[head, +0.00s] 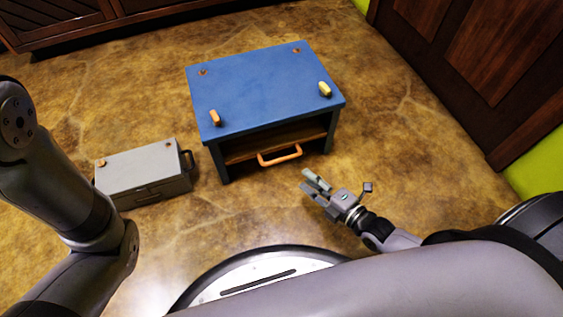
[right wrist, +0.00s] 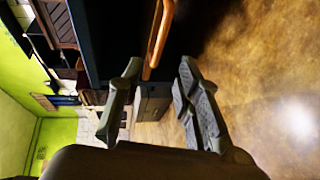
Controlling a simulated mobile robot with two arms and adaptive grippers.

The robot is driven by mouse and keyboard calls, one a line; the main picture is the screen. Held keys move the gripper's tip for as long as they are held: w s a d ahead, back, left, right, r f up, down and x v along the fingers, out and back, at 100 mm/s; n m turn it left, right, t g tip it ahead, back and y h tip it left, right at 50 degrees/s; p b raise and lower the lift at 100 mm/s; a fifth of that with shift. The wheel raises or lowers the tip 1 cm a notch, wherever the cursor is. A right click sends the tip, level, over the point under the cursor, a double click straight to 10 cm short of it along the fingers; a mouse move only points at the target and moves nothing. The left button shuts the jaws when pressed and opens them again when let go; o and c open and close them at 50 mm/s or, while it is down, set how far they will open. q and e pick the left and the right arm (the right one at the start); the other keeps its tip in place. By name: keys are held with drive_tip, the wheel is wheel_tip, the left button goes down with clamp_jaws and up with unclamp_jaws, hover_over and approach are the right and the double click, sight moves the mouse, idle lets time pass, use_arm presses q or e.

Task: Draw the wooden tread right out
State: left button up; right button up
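A blue stool (head: 262,85) with dark legs stands on the floor ahead. The wooden tread (head: 290,136) shows under its top, inside the frame, with an orange handle (head: 279,155) on its front edge. My right gripper (head: 316,185) is in front of the stool, to the right of and nearer than the handle. In the right wrist view its two fingers (right wrist: 160,80) are apart with nothing between them. The handle (right wrist: 159,32) shows beyond the fingertips, roughly in line with the gap. My left arm comes in at the left, but its gripper is out of view.
A grey box (head: 145,175) with a dark handle stands just left of the stool. A dark wooden door (head: 480,70) is at the right. Floor between the stool and my base is clear.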

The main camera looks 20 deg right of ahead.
sight(284, 160)
drive_tip(key=shift+b+x, duration=2.95)
drive_tip(key=shift+x, duration=3)
clamp_jaws()
